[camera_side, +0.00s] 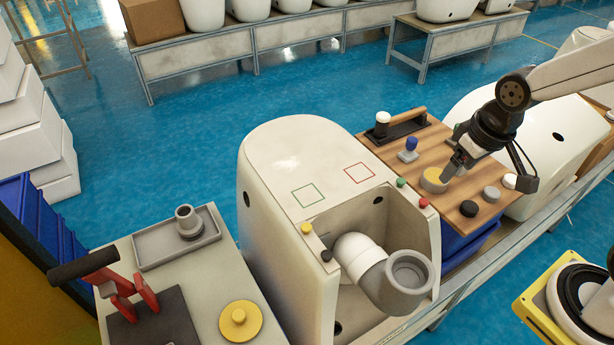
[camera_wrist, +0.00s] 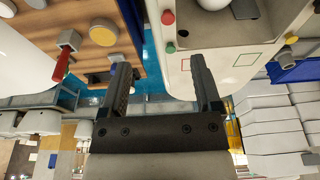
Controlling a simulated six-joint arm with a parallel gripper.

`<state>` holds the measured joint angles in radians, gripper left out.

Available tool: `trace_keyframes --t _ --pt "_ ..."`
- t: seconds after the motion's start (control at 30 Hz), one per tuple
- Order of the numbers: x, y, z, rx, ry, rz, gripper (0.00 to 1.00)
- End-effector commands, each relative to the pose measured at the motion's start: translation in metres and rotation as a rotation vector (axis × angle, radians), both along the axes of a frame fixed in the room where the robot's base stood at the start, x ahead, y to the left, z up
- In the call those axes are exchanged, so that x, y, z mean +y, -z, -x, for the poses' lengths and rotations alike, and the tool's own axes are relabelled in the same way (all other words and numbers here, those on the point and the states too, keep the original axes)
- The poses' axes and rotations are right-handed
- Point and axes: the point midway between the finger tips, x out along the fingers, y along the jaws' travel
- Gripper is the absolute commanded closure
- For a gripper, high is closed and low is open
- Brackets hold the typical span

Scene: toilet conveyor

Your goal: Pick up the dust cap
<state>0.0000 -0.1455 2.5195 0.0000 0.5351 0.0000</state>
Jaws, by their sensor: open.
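A yellow round cap (camera_side: 240,321) with a small raised knob lies flat on the grey table at the lower left; it looks like the dust cap. A tan-yellow round disc (camera_side: 434,180) lies on the wooden board (camera_side: 425,152); I cannot tell whether this is also a cap. My gripper (camera_side: 450,170) is over the wooden board, beside or above that disc, far to the right of the yellow cap. In the wrist view my gripper (camera_wrist: 160,66) has its two fingers wide apart with nothing between them. A similar tan disc (camera_wrist: 103,33) shows there on the board, left of the fingers.
A white toilet body (camera_side: 290,160) with a grey elbow pipe (camera_side: 380,275) stands between board and left table. The board also holds several small knobs and a handled tool (camera_side: 400,124).

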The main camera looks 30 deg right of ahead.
Motion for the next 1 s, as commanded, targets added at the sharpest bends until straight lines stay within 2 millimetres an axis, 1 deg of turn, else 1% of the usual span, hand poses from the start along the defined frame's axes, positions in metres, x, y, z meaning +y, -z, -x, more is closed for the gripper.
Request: trace_keyframes --t 0.07,0.27,0.47,0.57,0.67,0.77,0.9,0.97,1.0 --pt "0.000 -0.008 0.000 -0.003 0.000 0.000 0.18" --pt "0.020 -0.002 -0.014 -0.058 -0.061 -0.007 0.18" --pt "0.044 0.000 -0.030 -0.131 -0.129 -0.020 0.18" --pt "0.061 0.002 -0.039 -0.177 -0.173 -0.029 0.18" --pt "0.084 0.003 -0.048 -0.236 -0.227 -0.044 0.18" --pt "0.116 0.005 -0.057 -0.311 -0.298 -0.068 0.18" --pt "0.166 0.006 -0.065 -0.429 -0.402 -0.111 0.18" --pt "0.187 0.006 -0.066 -0.478 -0.444 -0.132 0.18" --pt "0.201 0.006 -0.065 -0.510 -0.473 -0.148 0.18"
